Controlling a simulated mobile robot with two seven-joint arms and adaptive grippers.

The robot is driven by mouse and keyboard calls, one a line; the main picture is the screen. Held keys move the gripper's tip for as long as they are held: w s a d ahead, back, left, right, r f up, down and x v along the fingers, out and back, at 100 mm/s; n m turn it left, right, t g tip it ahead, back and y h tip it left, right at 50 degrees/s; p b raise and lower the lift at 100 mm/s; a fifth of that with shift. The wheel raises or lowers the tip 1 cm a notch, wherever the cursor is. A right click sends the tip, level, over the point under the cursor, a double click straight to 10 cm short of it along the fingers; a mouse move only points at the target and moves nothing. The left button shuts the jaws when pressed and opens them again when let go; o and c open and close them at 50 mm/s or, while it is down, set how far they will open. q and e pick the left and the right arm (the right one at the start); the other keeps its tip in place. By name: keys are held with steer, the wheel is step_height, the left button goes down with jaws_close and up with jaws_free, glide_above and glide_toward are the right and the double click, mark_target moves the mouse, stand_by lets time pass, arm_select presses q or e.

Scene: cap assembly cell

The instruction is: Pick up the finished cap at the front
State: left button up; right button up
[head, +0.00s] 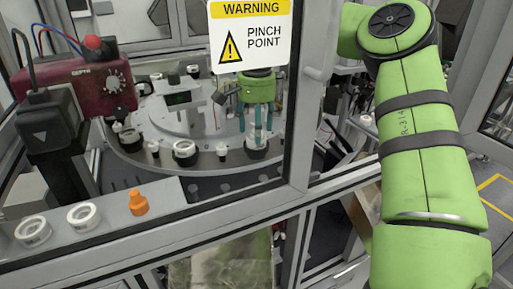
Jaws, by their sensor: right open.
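A rotary table (205,160) stands inside the cell, with several small parts around its rim. At its front right is a cap (256,142), dark below with a pale top. My right gripper (257,136) is behind the clear panel, pointing down with its teal fingers apart, one on each side of this cap. The fingers partly hide it, and I cannot tell whether they touch it. Another dark and white cap part (185,152) sits at the front of the rim, left of the gripper. My left gripper is not in view.
A warning sign (249,37) on the panel hides what is behind it. A frame post (299,110) stands just right of the gripper. White rings (83,216) and an orange part (138,203) sit on the front ledge. A red-and-black device (75,90) stands at left.

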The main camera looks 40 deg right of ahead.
steer(key=shift+w, duration=0.1)
steer(key=c, duration=0.8)
steer(key=shift+c, duration=0.2)
steer(key=shift+r, duration=0.1)
